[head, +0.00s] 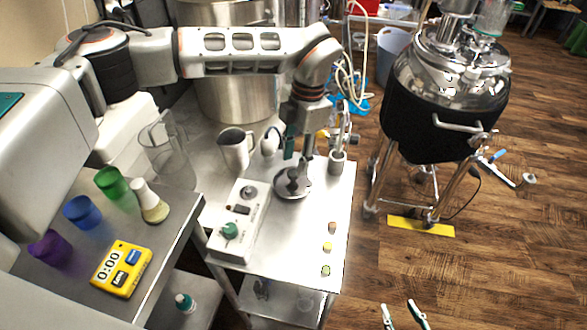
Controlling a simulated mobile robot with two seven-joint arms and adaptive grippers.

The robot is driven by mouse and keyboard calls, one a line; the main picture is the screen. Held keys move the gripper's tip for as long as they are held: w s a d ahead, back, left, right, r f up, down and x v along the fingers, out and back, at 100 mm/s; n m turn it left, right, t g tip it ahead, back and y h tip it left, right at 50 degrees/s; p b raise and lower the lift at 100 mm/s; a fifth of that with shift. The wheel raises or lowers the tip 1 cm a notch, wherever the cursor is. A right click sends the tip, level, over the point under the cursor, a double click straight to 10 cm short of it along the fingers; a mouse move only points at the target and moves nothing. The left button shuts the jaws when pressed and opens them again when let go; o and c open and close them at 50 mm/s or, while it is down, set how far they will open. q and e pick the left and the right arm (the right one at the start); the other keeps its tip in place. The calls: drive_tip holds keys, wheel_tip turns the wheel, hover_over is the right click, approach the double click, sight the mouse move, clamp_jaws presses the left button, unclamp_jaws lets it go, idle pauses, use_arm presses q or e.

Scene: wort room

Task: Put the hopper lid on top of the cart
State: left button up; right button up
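A round, shiny metal piece that looks like the hopper lid (292,183) is at the middle of the metal cart top (285,243). I cannot tell whether it rests flat on the top or hangs just over it. My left gripper (299,154) points down right above the lid, its fingertips close to the lid's upper edge. Its fingers look a little apart, but whether they grip the lid's handle is unclear. My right gripper (403,314) shows only its two fingertips at the bottom edge, apart and empty over the floor.
A control box (237,220), a steel pitcher (236,148) and several small coloured pieces stand on the cart. A side table at left holds coloured cups, a flask and a yellow timer (121,268).

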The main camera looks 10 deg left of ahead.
use_arm(q)
wheel_tip(320, 180, up, 7)
drive_tip(key=shift+w+d, duration=0.35)
idle(0.4)
